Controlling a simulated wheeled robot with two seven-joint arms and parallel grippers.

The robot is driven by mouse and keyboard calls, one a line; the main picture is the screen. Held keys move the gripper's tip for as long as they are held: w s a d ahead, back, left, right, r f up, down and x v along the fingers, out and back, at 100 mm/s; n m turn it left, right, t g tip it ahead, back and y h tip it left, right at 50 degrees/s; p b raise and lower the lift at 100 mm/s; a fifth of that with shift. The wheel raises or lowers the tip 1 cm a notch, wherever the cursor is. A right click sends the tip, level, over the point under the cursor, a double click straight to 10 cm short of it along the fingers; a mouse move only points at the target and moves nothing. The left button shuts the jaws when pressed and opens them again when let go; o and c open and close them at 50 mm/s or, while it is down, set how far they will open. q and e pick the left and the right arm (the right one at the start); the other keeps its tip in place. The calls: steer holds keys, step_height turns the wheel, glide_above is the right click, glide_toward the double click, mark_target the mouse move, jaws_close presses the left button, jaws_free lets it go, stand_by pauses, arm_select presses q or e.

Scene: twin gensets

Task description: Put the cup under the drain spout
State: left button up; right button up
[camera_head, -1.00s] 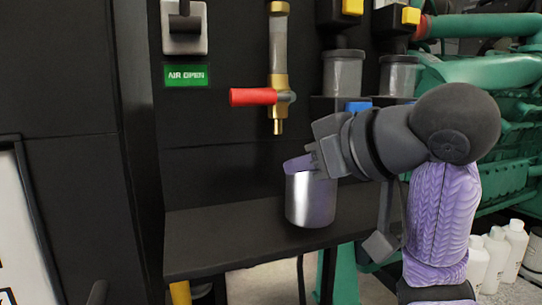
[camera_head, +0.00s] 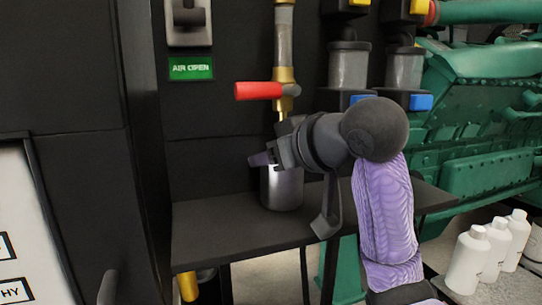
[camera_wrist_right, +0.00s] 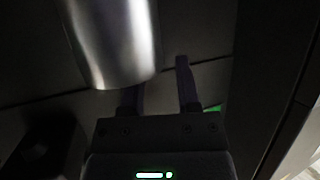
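The metal cup (camera_head: 282,188) stands upright on the rear of the black shelf (camera_head: 235,235), roughly below the brass drain spout (camera_head: 283,112). My right gripper (camera_head: 262,158) comes in from the right at the height of the cup's rim and hides much of its top. In the right wrist view the cup (camera_wrist_right: 112,40) covers the end of one finger. The other finger is in full view, with a gap between it and the cup wall. The fingers (camera_wrist_right: 158,85) are apart, so the gripper looks open. My left gripper is not in view.
A red valve handle (camera_head: 258,91) sticks out left of the spout, just above my gripper. Filter bowls (camera_head: 349,68) hang to the right. White bottles (camera_head: 468,260) stand at the lower right. The shelf is clear left of the cup.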

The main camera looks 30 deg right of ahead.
steer(key=shift+r, duration=0.1)
steer(key=v, duration=1.2)
